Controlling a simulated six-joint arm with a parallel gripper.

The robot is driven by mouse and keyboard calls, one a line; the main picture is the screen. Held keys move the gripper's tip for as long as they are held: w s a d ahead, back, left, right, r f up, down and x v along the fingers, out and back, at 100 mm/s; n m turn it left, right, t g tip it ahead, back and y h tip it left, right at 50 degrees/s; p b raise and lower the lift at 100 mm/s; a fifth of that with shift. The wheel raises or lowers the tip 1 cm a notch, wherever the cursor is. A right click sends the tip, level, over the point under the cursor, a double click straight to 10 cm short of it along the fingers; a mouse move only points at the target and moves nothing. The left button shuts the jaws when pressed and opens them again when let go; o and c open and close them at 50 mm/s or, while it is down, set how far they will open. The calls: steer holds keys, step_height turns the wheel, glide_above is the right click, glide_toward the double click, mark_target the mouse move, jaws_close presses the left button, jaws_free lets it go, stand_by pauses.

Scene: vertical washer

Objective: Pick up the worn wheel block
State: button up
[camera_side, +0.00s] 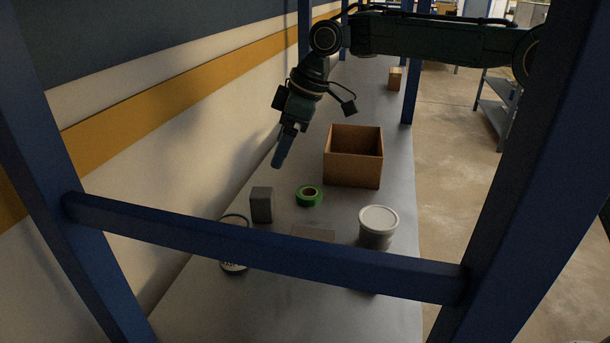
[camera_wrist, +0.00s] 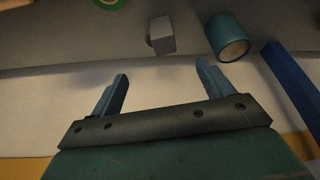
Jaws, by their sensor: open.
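A small grey block (camera_side: 261,204) stands on the grey bench near the wall in the side view; I take it to be the worn wheel block. In the wrist view the grey block (camera_wrist: 163,34) lies beyond my fingertips, roughly in line with the gap between them, with a darker rounded part on its left side. My gripper (camera_side: 280,158) hangs above the bench, higher than the block and farther back along the bench. In the wrist view my gripper (camera_wrist: 162,72) has its two fingers spread apart with nothing between them.
A green tape roll (camera_side: 308,196) and an open cardboard box (camera_side: 353,172) stand right of the block. A lidded white tub (camera_side: 378,226) is nearer right. A blue crossbar (camera_side: 260,248) crosses the foreground, partly hiding things.

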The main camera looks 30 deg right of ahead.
mark_target(262, 190)
steer(key=shift+w+a+f, duration=0.1)
steer(key=shift+a+f, duration=0.05)
steer(key=shift+f, duration=0.05)
steer(key=shift+x, duration=4.25)
steer(key=shift+f, duration=0.1)
steer(key=shift+x, duration=2.5)
steer(key=c, duration=1.1)
